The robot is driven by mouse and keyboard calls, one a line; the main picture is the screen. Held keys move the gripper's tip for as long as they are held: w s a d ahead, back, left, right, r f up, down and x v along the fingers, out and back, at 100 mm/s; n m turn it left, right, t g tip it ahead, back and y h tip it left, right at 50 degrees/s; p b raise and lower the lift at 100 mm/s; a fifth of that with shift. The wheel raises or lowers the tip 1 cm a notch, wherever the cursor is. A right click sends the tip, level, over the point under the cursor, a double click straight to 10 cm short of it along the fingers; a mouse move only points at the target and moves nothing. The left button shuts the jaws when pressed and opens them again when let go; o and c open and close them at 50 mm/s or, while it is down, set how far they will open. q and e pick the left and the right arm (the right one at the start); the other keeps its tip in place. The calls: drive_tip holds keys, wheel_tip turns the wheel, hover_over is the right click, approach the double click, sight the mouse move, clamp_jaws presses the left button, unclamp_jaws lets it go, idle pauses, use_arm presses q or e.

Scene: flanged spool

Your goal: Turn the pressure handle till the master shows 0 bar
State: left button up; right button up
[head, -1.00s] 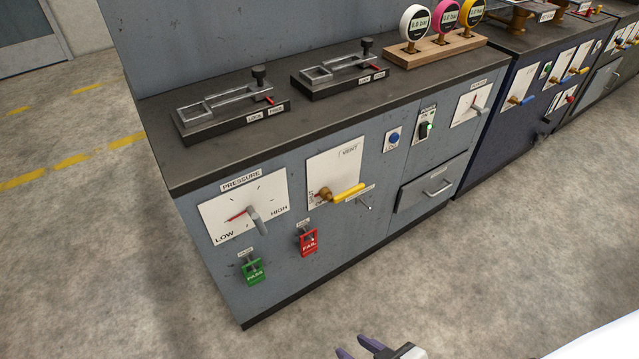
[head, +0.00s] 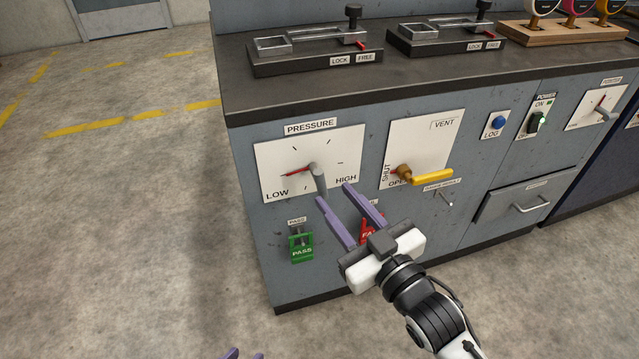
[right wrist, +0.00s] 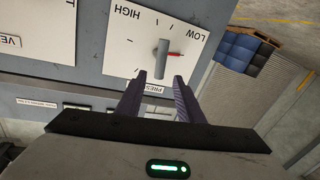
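The pressure handle (head: 319,180) is a grey lever on a white dial plate (head: 346,151) marked LOW and HIGH; its red pointer is toward LOW. In the right wrist view the handle (right wrist: 162,50) stands just beyond the fingertips. My right gripper (head: 334,193) is open and empty, its purple fingers directed at the handle from below right; it also shows in the right wrist view (right wrist: 160,76). The gauges (head: 545,6) at the top right are cut off, so their readings are hidden. Only the separated fingertips of my left gripper (head: 244,355) show at the bottom edge.
The yellow vent handle (head: 432,177) juts out right of the dial. Two latch fixtures (head: 315,47) stand on the bench top. The floor at left is clear.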

sight(322, 182)
drive_tip(key=b+x, duration=0.1)
drive_tip(key=x, duration=0.6)
drive_tip(key=shift+w+a+f, duration=0.1)
drive_tip(key=shift+w+a, duration=0.05)
drive_tip(key=shift+w, duration=0.15)
clamp_jaws()
